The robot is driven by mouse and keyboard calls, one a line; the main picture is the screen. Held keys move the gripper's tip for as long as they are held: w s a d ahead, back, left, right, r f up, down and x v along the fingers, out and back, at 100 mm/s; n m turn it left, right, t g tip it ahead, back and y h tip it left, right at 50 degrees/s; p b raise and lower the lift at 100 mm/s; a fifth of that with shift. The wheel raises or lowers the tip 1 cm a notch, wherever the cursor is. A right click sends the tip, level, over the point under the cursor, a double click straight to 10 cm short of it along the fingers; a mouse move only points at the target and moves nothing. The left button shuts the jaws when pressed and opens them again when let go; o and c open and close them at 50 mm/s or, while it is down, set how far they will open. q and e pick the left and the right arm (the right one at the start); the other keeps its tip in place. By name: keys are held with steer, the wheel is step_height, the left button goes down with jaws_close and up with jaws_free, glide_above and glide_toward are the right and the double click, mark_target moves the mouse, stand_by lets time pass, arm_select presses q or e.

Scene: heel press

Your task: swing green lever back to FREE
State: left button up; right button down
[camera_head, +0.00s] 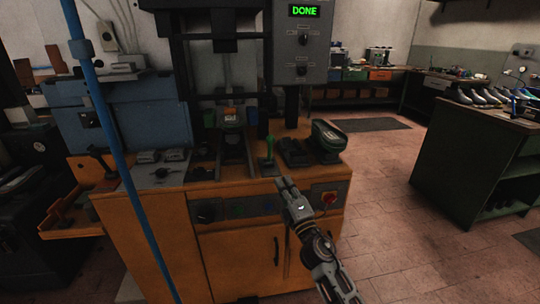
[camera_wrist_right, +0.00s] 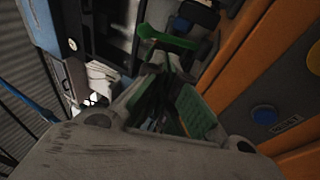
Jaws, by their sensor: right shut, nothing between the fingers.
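The green lever (camera_head: 269,149) stands near upright on the front right of the orange press bench (camera_head: 230,190). My right gripper (camera_head: 284,182) is shut and empty, in front of the bench and just below and right of the lever in the head view. A gap shows between them there. In the right wrist view, the green lever (camera_wrist_right: 170,40) appears beyond the fingertips of my right gripper (camera_wrist_right: 172,80); I cannot tell there whether they touch. No FREE marking is readable. My left gripper is not in view.
The display (camera_head: 305,11) on the grey control box reads DONE. A dark green-topped item (camera_head: 327,136) stands right of the lever. A red switch (camera_head: 329,198) is on the bench front. A blue pole (camera_head: 118,150) crosses the left side.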

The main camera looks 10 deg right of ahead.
steer(key=w, duration=0.1)
steer(key=p, duration=0.1)
glide_toward(270, 150)
steer(key=shift+w+a+r, duration=1.05)
steer(key=shift+w+r, duration=0.25)
steer(key=shift+w, duration=0.3)
steer(key=shift+x, duration=0.9)
steer(key=shift+w, duration=0.35)
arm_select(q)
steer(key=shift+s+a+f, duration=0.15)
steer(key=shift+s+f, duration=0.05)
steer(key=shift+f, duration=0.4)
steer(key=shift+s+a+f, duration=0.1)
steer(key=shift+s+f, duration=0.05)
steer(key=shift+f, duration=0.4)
arm_select(e)
steer(key=shift+w+r, duration=0.15)
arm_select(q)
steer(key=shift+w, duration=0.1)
